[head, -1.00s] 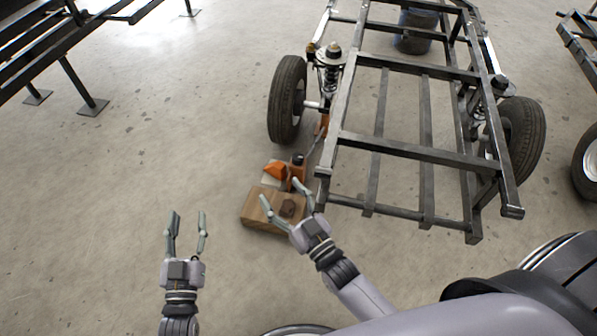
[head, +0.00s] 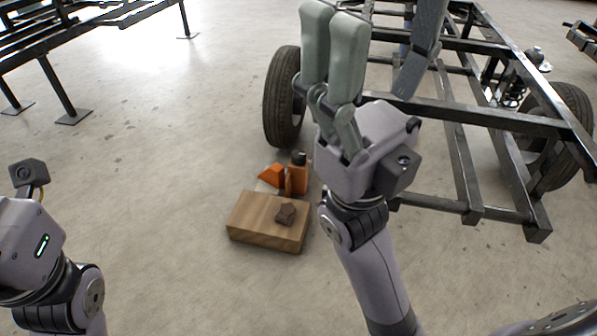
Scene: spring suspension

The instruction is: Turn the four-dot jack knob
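An orange jack (head: 297,176) with a dark top stands on the floor behind a wooden block (head: 262,222). A small dark brown, lobed knob-like piece (head: 285,213) sits on the block's top, toward its right; no dots can be made out on it. My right gripper (head: 382,45) is raised close to the camera, right of the jack and block, pointing up in the picture. Its fingers are apart with nothing between them, and it hides part of the frame and wheel. My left gripper (head: 28,250) is at the left edge, well away from the block; its fingers are out of the picture.
An orange wedge (head: 271,176) lies beside the jack. A black tyre (head: 284,97) stands behind it. A dark metal vehicle frame (head: 462,120) fills the right side. A metal rack (head: 55,75) stands at the upper left. The concrete floor (head: 140,190) left of the block is clear.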

